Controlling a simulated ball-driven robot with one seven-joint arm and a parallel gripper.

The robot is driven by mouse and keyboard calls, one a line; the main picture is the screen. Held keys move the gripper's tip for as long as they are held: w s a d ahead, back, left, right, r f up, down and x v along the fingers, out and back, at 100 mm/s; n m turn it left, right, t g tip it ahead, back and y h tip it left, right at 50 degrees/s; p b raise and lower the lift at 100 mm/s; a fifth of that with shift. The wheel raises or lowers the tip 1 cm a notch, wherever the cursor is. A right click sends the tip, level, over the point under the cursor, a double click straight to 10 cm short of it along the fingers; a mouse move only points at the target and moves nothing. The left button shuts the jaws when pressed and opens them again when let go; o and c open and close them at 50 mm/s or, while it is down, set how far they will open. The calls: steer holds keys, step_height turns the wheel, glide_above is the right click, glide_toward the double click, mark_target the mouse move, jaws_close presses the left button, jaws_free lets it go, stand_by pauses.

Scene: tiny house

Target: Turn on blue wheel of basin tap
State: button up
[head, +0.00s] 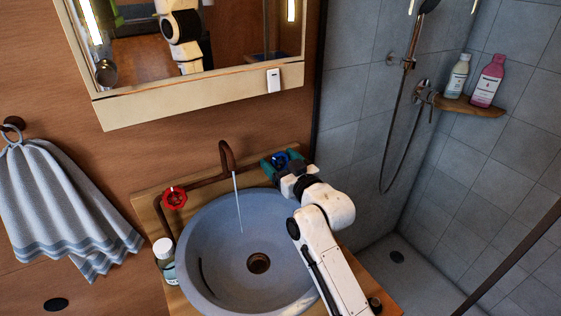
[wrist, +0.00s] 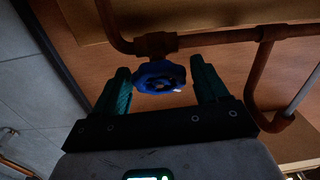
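The blue wheel (head: 280,160) of the basin tap is at the right end of the copper pipe behind the basin. In the wrist view the blue wheel (wrist: 160,77) sits between the two green fingers of my gripper (wrist: 160,82). The fingers are apart, one on each side of the wheel, with narrow gaps showing. In the head view my gripper (head: 279,163) reaches the wheel from the front. The copper spout (head: 226,155) stands left of it, and a thin stream of water (head: 238,205) falls from it into the grey basin (head: 205,265).
A red wheel (head: 174,198) is at the left end of the pipe. A small bottle (head: 165,262) stands left of the basin. A mirror cabinet (head: 190,85) hangs above. A towel (head: 60,205) hangs at left; the tiled shower is at right.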

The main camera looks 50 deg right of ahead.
steer(key=c, duration=0.8)
steer(key=shift+o, duration=0.2)
steer(key=shift+a+r+m+h+p, duration=0.15)
steer(key=shift+m+h+p, duration=0.2)
steer(key=shift+p, duration=0.3)
steer(key=shift+m+h+p, duration=0.35)
steer(key=shift+m+p, duration=0.15)
steer(key=shift+m, duration=0.45)
steer(key=o, duration=1)
steer(key=shift+s+f, duration=0.1)
steer(key=shift+f, duration=0.1)
steer(key=b+v, duration=0.1)
steer(key=v, duration=0.9)
steer(key=shift+s+r, duration=0.2)
steer(key=shift+s, duration=0.1)
